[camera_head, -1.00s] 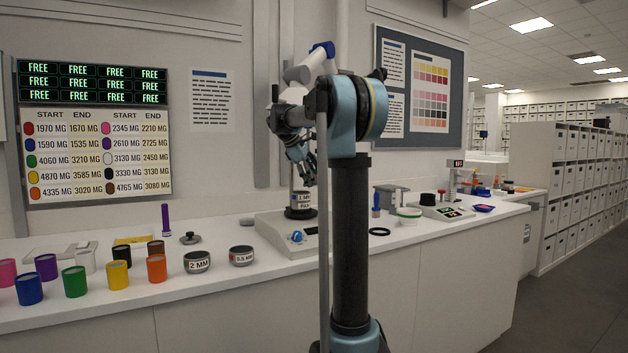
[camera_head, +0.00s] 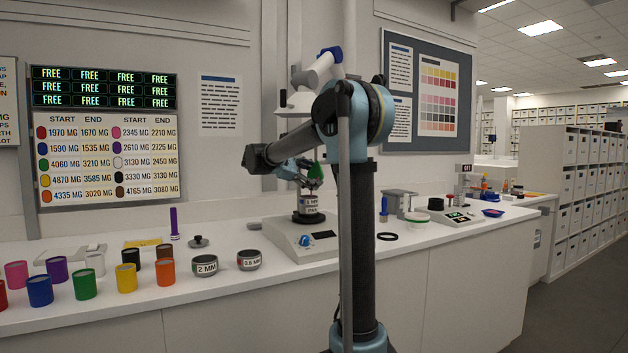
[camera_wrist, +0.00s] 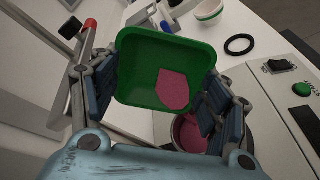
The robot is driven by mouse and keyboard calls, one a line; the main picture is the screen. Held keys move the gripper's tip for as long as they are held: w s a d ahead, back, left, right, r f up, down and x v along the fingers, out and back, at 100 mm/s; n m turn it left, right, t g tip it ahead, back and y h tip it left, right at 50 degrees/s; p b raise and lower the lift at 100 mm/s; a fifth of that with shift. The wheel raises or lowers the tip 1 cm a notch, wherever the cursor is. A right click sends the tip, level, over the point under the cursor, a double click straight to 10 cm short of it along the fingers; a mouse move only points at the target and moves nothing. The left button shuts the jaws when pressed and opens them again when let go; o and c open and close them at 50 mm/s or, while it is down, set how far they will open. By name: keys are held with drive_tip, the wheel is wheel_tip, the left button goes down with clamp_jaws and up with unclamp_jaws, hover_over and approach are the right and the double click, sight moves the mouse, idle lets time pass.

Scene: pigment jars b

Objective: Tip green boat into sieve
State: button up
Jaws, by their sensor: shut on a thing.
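The green boat (camera_wrist: 135,62) is a shallow square tray, seen from its open side in the wrist view. A pink pigment patch (camera_wrist: 173,92) lies in its lower right part. My gripper (camera_wrist: 150,85) is shut on the boat, with fingers at its left and right sides. The boat (camera_head: 316,171) looks steeply tilted in the head view, above the sieve stack (camera_head: 308,204), which bears 1 MM and PAN labels. In the wrist view the round sieve (camera_wrist: 170,133) is just below the boat, partly hidden by my finger, with pink powder inside.
The stack stands on a pale shaker base (camera_head: 318,241) with a blue knob. A black ring (camera_head: 387,236) lies to its right. Sieves marked 2 MM (camera_head: 205,265) and 0.5 MM (camera_head: 249,260) and several coloured jars stand left. A balance (camera_head: 453,216) stands right.

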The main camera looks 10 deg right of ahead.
drive_tip(key=a+h, duration=0.1)
drive_tip(key=a+t+h, duration=0.1)
drive_tip(key=h, duration=0.1)
drive_tip(key=shift+s+f, duration=0.15)
drive_tip(key=shift+s, duration=0.2)
drive_tip(key=shift+s+a+f+n+t+h, duration=0.15)
drive_tip(key=shift+a+t+h, duration=0.25)
drive_tip(key=shift+h, duration=0.5)
drive_tip(key=shift+s+a+f+n+t+h, duration=0.15)
drive_tip(key=shift+a+t+h, duration=0.25)
drive_tip(key=shift+h, duration=0.5)
drive_tip(key=shift+w, duration=0.1)
